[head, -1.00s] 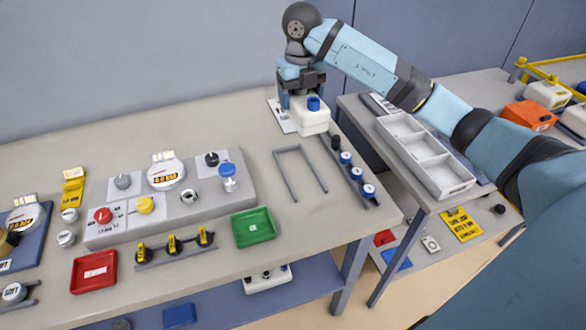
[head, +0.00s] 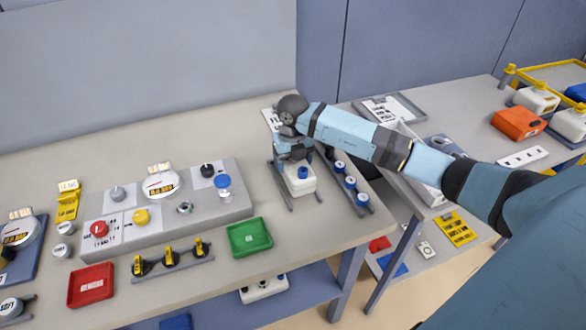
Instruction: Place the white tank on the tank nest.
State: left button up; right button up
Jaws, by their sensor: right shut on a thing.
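The white tank (head: 301,186) with its blue cap shows at the right part of the bench. My right gripper (head: 293,158) is shut on it from behind and above. The tank is over or inside the tank nest (head: 279,188), a grey U-shaped frame on the bench top. The nest's two side rails show on either side of the tank; its back is hidden by my gripper. I cannot tell whether the tank touches the bench. My left gripper is not in view.
A rack with several blue-topped caps (head: 350,183) stands close to the right of the nest. A grey control panel (head: 165,230) and a green tray (head: 249,238) lie to the left. Bench space in front of the nest is clear.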

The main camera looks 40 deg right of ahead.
jog(key=shift+f, duration=1.55)
jog(key=shift+f, duration=0.1)
jog(key=o, duration=1.1)
notch_tip(320, 180, up, 11)
jog(key=shift+r+b, duration=0.15)
jog(key=shift+b, duration=0.35)
jog(key=shift+r, duration=0.5)
